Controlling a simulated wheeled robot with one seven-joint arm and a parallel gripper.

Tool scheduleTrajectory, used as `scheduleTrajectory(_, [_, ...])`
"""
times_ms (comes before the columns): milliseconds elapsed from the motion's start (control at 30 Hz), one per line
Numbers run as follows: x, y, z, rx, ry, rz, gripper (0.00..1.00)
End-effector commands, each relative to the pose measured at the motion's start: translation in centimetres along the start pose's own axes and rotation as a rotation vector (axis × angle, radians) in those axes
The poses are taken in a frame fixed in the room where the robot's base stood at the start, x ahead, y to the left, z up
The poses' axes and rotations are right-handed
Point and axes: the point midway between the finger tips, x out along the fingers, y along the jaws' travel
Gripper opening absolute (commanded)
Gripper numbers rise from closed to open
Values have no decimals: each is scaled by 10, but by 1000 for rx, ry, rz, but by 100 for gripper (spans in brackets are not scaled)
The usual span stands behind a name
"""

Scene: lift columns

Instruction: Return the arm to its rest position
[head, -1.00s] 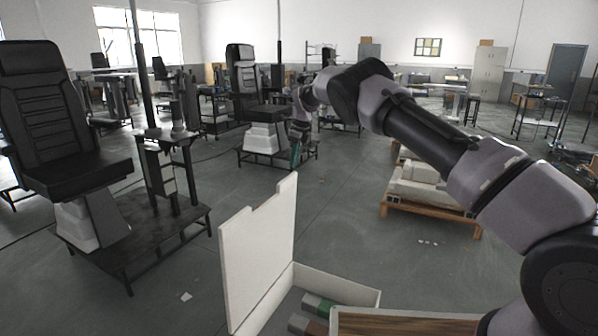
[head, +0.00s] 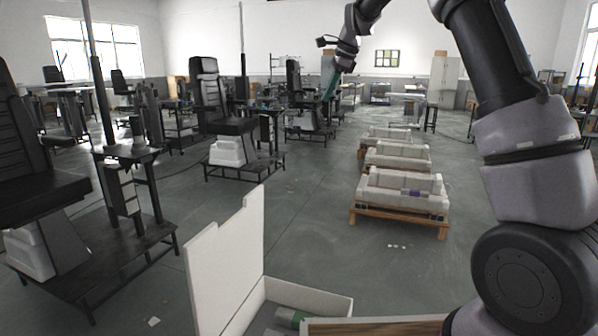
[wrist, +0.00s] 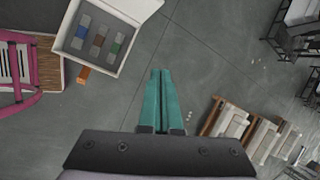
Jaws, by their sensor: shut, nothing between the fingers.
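My arm rises at the right of the head view and bends over near the top edge. My gripper (head: 331,82) hangs at the upper middle of that view, high above the floor. Its green fingers also show in the wrist view (wrist: 160,102), side by side and shut with nothing between them. Below them is bare grey floor. The upper bend of the arm is cut off by the top of the head view.
An open white box (head: 300,294) is in front, also in the wrist view (wrist: 128,10). White blocks on wooden pallets (head: 402,192) stand right of centre. Black seats on stands (head: 216,100) line the left. A pink frame (wrist: 40,80) shows in the wrist view. Middle floor is clear.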

Motion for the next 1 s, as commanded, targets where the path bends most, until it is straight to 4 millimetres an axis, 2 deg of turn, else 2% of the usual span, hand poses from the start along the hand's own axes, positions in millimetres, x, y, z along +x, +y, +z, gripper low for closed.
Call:
scheduleTrajectory(33, [-29,14,-10,-45,-6,-22,0])
scheduleTrajectory(200, [-97,70,-35,-237,-4,-80,0])
scheduleTrajectory(267, [-117,93,-42,-311,4,-100,0])
scheduleTrajectory(400, [-154,153,-56,-489,36,-142,0])
scheduleTrajectory(500, [-172,199,-64,-622,73,-168,0])
scheduleTrajectory(633, [-184,261,-73,-801,138,-192,0])
scheduleTrajectory(800, [-181,335,-85,-1015,237,-198,0])
scheduleTrajectory(900, [-175,365,-91,-1107,286,-191,0])
scheduleTrajectory(1000, [-170,383,-95,-1167,318,-183,0])
